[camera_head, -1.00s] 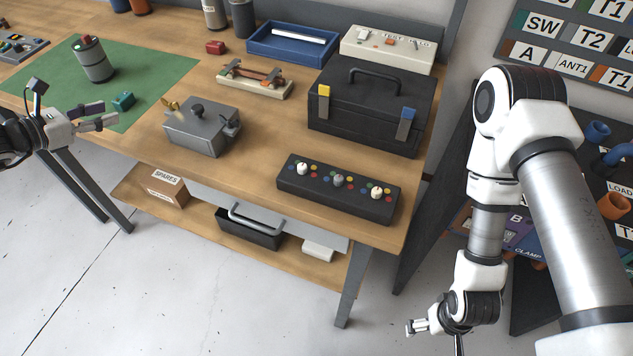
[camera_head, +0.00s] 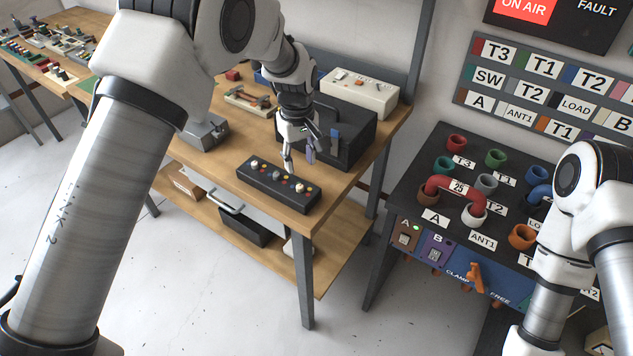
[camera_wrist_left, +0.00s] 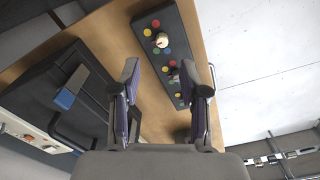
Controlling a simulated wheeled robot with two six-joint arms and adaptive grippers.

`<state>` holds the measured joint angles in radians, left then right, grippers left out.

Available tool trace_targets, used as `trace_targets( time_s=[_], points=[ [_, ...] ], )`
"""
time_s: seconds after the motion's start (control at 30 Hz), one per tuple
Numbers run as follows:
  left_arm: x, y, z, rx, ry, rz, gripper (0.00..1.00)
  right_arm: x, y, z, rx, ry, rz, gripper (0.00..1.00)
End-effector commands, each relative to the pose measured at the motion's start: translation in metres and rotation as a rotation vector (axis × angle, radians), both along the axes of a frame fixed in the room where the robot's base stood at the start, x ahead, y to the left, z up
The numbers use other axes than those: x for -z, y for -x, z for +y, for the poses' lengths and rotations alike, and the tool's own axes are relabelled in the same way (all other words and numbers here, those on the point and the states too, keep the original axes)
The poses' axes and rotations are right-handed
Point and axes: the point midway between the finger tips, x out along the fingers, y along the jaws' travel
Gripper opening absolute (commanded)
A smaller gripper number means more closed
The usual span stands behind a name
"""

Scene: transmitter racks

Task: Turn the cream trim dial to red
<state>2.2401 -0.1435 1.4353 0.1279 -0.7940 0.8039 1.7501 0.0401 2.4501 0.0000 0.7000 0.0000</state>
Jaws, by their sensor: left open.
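The black dial box (camera_head: 262,188) lies near the front edge of the wooden bench, with three knobs in a row and coloured dots around each. The right-end knob (camera_head: 300,187) looks cream; the left-end knob (camera_head: 254,163) is also pale, and the middle one (camera_head: 276,177) looks greyer. In the left wrist view the cream knob (camera_wrist_left: 161,40) shows beyond the fingertips, with red, yellow and blue dots around it. Where its pointer aims is too small to tell. My left gripper (camera_head: 300,160) is open and empty, above and behind the box's right half, apart from the knobs. My right gripper is out of view.
A black toolbox (camera_head: 350,135) stands close behind my left gripper. A grey metal box (camera_head: 210,133) is left of the dial box. A patch panel (camera_head: 460,150) with coloured sockets stands to the right. Floor lies beyond the bench's front edge.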

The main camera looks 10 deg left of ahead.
Motion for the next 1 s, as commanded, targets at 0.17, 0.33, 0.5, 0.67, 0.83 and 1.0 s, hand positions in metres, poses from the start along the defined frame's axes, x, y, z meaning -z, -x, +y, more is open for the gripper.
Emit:
trace_targets(
  time_s=[0.17,0.33,0.5,0.67,0.83,1.0],
  points=[
    [0.014,0.003,-0.003,0.008,-0.006,0.013,0.44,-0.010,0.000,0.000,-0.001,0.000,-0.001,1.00],
    [0.045,0.003,-0.003,0.007,-0.004,0.014,0.44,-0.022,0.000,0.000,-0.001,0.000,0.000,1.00],
    [0.072,0.003,-0.003,0.006,-0.003,0.011,0.44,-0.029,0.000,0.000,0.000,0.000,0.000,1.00],
    [0.080,0.002,-0.003,0.005,-0.003,0.010,0.44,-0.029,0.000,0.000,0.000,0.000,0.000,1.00],
    [0.080,0.002,-0.003,0.005,-0.004,0.009,0.34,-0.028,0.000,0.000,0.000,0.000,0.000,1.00],
    [0.080,0.003,-0.003,0.005,-0.003,0.010,0.00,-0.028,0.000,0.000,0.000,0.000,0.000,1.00]
  ],
)
